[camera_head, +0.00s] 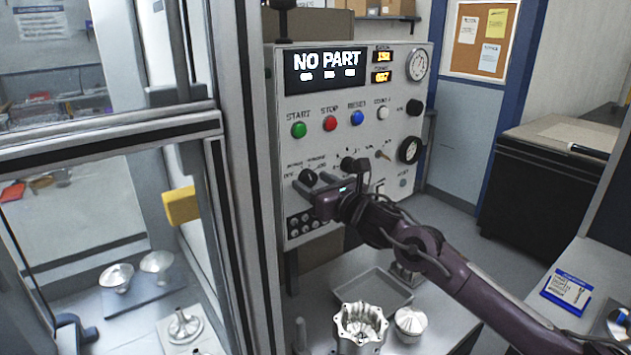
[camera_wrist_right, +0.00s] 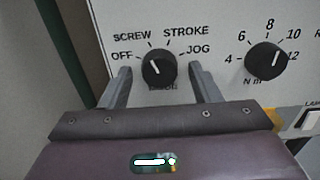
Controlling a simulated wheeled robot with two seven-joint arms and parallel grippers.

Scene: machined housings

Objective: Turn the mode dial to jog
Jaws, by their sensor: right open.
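The mode dial (camera_wrist_right: 159,68) is a round black knob on the light grey control panel, with OFF, SCREW, STROKE and JOG printed around it. Its white pointer line leans up and left, toward SCREW. In the head view the dial (camera_head: 308,177) shows at the panel's lower left. My right gripper (camera_wrist_right: 160,70) is open, with one finger on each side of the dial and a visible gap on both sides. In the head view my right gripper (camera_head: 308,187) is at the panel, just in front of the dial. My left gripper is not in view.
A second black knob (camera_wrist_right: 267,61) with numbers is right of the dial. START (camera_head: 299,130), STOP (camera_head: 330,123) and RESET (camera_head: 357,118) buttons sit above. The display (camera_head: 326,70) reads NO PART. A metal housing (camera_head: 360,325) and grey tray (camera_head: 368,291) are below.

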